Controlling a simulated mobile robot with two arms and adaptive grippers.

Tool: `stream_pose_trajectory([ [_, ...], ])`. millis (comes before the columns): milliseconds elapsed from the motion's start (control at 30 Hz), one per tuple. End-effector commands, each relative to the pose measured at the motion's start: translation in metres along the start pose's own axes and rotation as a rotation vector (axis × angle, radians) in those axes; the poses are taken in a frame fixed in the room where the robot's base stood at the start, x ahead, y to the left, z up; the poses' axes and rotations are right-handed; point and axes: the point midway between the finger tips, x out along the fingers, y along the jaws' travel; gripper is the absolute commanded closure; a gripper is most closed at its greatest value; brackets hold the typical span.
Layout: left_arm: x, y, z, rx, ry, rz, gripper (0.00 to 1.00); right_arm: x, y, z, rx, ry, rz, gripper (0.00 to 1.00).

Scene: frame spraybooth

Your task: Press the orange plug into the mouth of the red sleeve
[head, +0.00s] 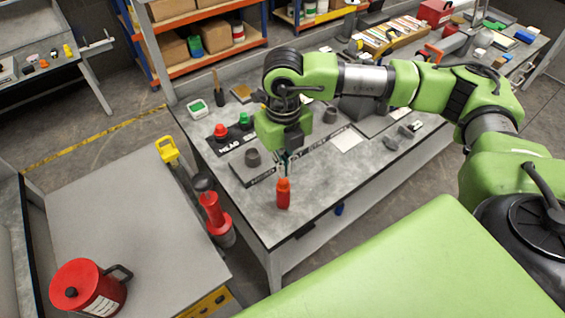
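The red sleeve (283,197) stands upright near the front edge of the grey workbench. My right gripper (285,170) points straight down directly above it, its dark fingers close together. A small orange piece, which looks like the orange plug (283,182), shows between the fingertips and the top of the sleeve. The fingers appear shut on it. The plug looks in line with the sleeve, but at this size I cannot tell how deep it sits in the mouth. My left gripper is not in view.
A red can (88,287) stands on the left table. The bench front beside the sleeve is clear.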

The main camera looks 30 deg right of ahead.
Motion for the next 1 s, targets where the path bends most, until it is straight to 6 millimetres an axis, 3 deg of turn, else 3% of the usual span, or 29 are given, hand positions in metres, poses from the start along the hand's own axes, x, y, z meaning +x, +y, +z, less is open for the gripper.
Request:
stream_pose_trajectory([
  [200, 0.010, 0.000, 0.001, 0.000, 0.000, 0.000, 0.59, 0.021, 0.000, 0.000, 0.000, 0.001, 0.001, 1.00],
  [1000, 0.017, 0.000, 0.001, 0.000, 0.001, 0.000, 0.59, 0.030, 0.001, 0.000, -0.001, 0.001, 0.002, 1.00],
])
